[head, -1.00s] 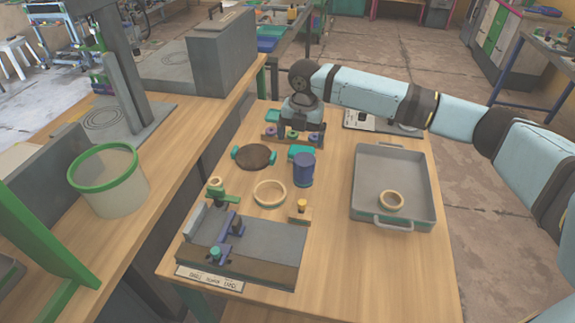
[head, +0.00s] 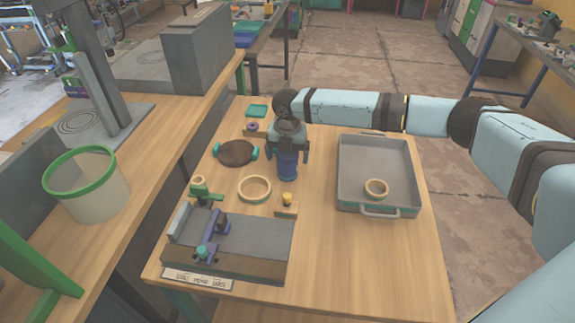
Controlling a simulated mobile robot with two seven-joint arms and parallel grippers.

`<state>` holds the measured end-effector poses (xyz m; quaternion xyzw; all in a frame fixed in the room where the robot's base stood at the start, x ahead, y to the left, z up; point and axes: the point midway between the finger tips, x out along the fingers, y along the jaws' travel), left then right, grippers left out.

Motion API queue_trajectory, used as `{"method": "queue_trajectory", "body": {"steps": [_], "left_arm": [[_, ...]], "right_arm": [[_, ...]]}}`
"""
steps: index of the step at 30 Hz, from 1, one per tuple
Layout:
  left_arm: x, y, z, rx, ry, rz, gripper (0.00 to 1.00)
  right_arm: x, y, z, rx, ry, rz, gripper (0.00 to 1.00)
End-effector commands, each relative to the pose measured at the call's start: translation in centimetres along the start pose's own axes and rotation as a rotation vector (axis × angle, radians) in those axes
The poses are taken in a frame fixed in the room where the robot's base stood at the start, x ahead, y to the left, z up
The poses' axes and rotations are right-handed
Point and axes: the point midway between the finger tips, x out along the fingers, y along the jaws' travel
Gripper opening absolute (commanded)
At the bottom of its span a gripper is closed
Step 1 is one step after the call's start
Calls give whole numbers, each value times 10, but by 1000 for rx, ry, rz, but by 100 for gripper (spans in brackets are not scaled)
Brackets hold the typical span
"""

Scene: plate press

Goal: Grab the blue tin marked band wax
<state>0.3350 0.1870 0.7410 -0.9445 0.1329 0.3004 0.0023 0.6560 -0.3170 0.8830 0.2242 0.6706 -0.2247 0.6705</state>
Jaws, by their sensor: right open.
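A dark blue tin (head: 288,168) stands upright on the wooden table, behind the jig and left of the grey tray. Any marking on it is too small to read. My right gripper (head: 288,156) points down directly over the tin, its jaws open. One finger shows on each side of the tin's upper part, and the hand hides the tin's top. I cannot tell whether the fingers touch it. My left gripper is not in view.
A grey tray (head: 347,201) holding a wooden ring (head: 376,188) sits at right. Left of the tin are a dark round disc with teal grips (head: 237,152) and a larger ring (head: 241,194). A grey jig (head: 258,237) stands in front. The table's front right is clear.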

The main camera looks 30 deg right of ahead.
Motion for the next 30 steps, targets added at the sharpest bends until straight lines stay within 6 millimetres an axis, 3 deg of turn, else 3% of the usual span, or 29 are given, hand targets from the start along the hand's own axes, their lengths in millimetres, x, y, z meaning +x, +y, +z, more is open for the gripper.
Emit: {"method": "queue_trajectory", "body": {"steps": [4, 12, 14, 21, 30], "left_arm": [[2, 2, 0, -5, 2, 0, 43], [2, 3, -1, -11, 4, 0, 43], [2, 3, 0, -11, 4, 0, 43], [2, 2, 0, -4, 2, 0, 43], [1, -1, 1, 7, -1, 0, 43]], "right_arm": [[18, 0, 0, 1, 0, -1, 96], [22, 0, 0, 0, 0, 1, 96], [22, 0, 0, 0, 0, 0, 86], [22, 0, 0, 0, 0, 1, 31], [19, 0, 0, 0, -1, 2, 30]]}}
